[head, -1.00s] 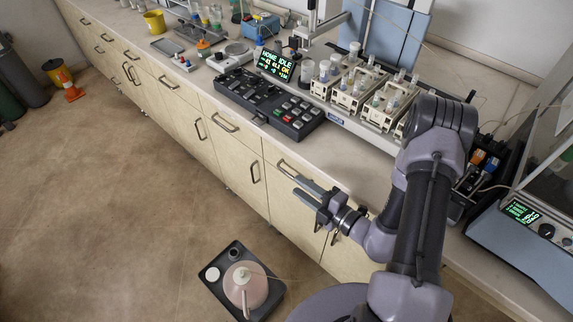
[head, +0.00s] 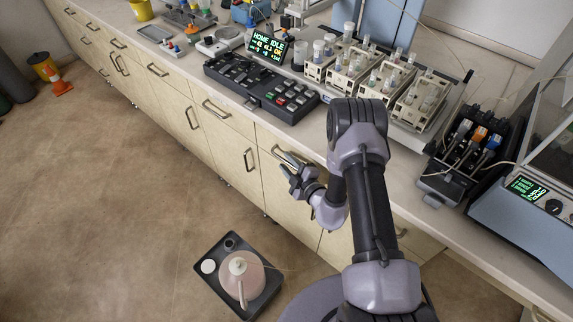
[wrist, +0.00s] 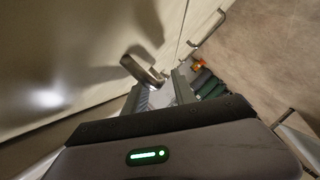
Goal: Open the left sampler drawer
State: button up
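The drawer (head: 268,145) under the sampler bench has a pale front and a dark bar handle (head: 287,157). It looks closed. My gripper (head: 288,176) is at this handle, close to the drawer front, and partly covers the handle's right end in the head view. In the wrist view the metal handle (wrist: 143,71) stands just beyond the fingertips, roughly in line with the gap between them. The two fingers of my gripper (wrist: 157,92) are apart, with nothing seen clamped between them. I cannot tell whether they touch the handle.
Other drawers and doors with bar handles run left along the bench. A black control panel (head: 262,88) and sampler racks (head: 365,70) stand on the worktop.

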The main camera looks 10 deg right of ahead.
jog(key=shift+w+a, duration=0.1)
jog(key=shift+w, duration=0.3)
grip_shut()
dwell(1.2)
